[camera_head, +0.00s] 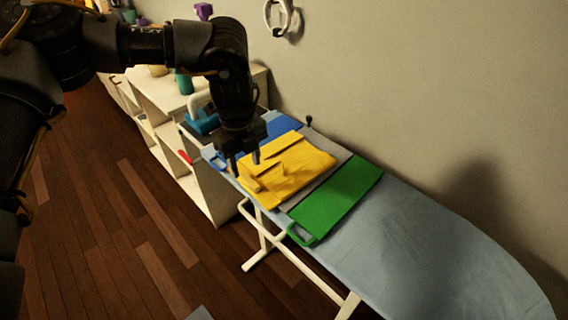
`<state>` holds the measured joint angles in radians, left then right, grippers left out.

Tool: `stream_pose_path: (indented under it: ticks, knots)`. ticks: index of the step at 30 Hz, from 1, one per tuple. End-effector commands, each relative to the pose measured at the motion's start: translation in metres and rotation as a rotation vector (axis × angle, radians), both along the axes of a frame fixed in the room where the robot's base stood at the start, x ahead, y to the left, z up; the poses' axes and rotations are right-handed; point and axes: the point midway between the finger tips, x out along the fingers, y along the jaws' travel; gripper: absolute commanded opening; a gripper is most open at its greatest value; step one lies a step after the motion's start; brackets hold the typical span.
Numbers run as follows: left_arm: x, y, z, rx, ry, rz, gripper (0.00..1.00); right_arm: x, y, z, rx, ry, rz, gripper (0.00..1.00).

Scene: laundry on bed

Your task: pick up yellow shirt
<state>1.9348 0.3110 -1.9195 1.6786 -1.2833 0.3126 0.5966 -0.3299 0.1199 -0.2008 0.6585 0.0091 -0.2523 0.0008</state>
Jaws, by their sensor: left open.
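The yellow shirt (298,165) lies folded on a grey piece at the far end of the blue ironing board (420,250). My left gripper (244,162) points down at the shirt's left edge, with its fingers apart. One finger overlaps the shirt's edge in the picture; I cannot tell whether it touches. My right gripper is not in view.
A blue iron (203,121) stands at the board's far end. A white shelf (213,190) stands behind on the left. The board's near right part is bare.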

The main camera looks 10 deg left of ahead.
Motion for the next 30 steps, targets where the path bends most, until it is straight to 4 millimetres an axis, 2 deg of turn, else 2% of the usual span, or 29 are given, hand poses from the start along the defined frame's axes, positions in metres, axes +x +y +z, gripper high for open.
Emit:
stream_pose_path:
  ticks: [5,10,13,18,26,30]
  knots:
    - [-0.001,0.001,-0.005,-0.003,-0.002,-0.001,0.45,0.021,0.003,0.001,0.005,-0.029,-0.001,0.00]
    - [-0.001,0.005,-0.017,-0.006,-0.002,0.001,0.45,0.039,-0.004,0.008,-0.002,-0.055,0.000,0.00]
    - [0.002,0.005,-0.032,-0.006,-0.002,0.001,0.45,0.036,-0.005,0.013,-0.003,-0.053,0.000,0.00]
    - [0.002,0.004,-0.052,-0.008,-0.004,-0.001,0.45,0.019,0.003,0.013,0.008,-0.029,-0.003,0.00]
    - [0.000,0.005,-0.060,-0.006,0.002,-0.003,0.45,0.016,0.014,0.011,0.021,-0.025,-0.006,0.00]
    - [-0.001,0.006,-0.061,-0.004,0.005,-0.003,0.28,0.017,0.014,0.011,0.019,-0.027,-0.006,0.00]
